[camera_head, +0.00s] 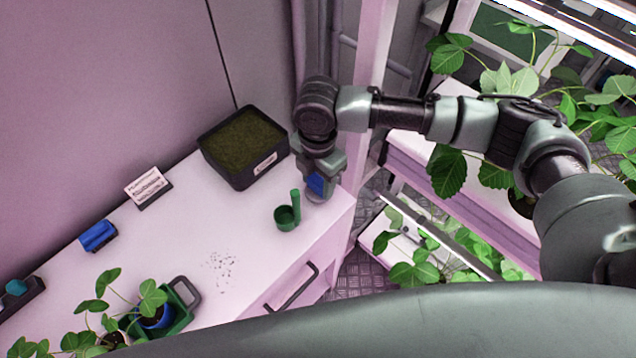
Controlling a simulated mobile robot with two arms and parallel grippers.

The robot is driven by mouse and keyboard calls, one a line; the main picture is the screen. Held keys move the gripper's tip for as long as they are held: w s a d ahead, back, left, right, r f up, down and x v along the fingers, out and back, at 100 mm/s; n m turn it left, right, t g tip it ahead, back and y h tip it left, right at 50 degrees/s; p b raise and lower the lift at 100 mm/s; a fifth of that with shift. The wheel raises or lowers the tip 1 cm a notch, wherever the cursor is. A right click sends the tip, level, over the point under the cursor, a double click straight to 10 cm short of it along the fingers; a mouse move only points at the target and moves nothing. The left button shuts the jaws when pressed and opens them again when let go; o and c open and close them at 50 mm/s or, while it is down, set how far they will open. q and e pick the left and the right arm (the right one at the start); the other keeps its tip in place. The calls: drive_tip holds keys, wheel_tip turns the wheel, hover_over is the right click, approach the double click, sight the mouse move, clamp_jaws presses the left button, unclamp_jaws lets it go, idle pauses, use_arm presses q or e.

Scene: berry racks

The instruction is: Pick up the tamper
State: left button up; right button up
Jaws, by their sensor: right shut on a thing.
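My right gripper (318,182) points down at the right end of the white bench top and is shut on the tamper (316,185). Only a blue part of the tamper shows between the fingers; the rest is mostly hidden by the gripper. Its lower end is at or just above the bench top, and I cannot tell whether it touches. My left gripper is not in view.
A green scoop (287,217) with an upright handle stands just left of the gripper. A black soil tray (233,178) is behind it. Plant racks (420,160) stand right.

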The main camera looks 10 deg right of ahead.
wheel_tip(320, 180, up, 2)
drive_tip(key=shift+r+b, duration=0.15)
drive_tip(key=shift+b, duration=0.4)
drive_tip(key=s+d+b, duration=0.3)
drive_tip(key=s+d, duration=0.7)
drive_tip(key=s, duration=0.5)
drive_tip(key=shift+r+b, duration=0.15)
drive_tip(key=shift+b, duration=0.2)
